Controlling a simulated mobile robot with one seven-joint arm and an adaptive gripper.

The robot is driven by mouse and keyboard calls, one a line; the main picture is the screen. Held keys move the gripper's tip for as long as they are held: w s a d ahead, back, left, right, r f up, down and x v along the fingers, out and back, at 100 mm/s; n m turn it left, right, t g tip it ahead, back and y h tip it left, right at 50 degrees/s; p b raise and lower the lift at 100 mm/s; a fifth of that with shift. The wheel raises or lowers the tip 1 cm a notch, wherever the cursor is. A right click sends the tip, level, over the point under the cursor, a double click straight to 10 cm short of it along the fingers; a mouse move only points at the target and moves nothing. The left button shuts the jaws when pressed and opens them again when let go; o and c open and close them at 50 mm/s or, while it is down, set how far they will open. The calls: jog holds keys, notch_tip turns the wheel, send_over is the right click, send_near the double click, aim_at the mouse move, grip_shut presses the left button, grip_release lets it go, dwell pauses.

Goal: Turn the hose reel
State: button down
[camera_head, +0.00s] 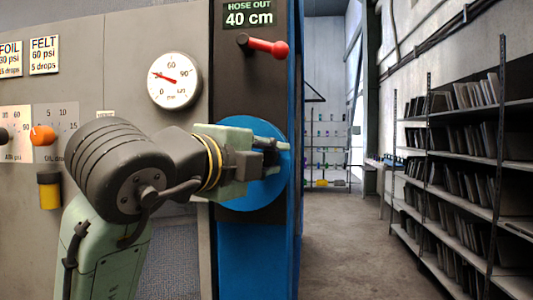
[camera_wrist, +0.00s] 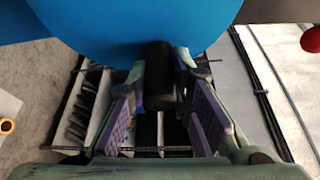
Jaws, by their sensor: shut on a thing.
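The hose reel is a round blue disc (camera_head: 265,190) on the front of a blue and dark panel. It fills the top of the wrist view (camera_wrist: 130,25). A black handle (camera_wrist: 158,75) sticks out from the disc. My gripper (camera_head: 276,152) is at the right part of the disc in the head view, shut on the handle. In the wrist view the handle sits between my gripper's fingertips (camera_wrist: 160,72). My gripper hides part of the disc, and the handle is hard to make out in the head view.
Above the reel are a red-knobbed lever (camera_head: 263,46) and a sign reading "HOSE OUT 40 cm" (camera_head: 249,14). A round gauge (camera_head: 174,81) and an orange knob (camera_head: 42,135) are on the panel to the left. Shelves (camera_head: 465,185) stand at the right, past open floor (camera_head: 350,240).

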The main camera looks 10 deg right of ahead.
jog(key=shift+d+f, duration=0.1)
jog(key=shift+f, duration=0.05)
jog(key=c, duration=1.4)
grip_release()
jog(key=shift+c, duration=0.2)
jog(key=v, duration=1.2)
jog(key=shift+s, duration=0.1)
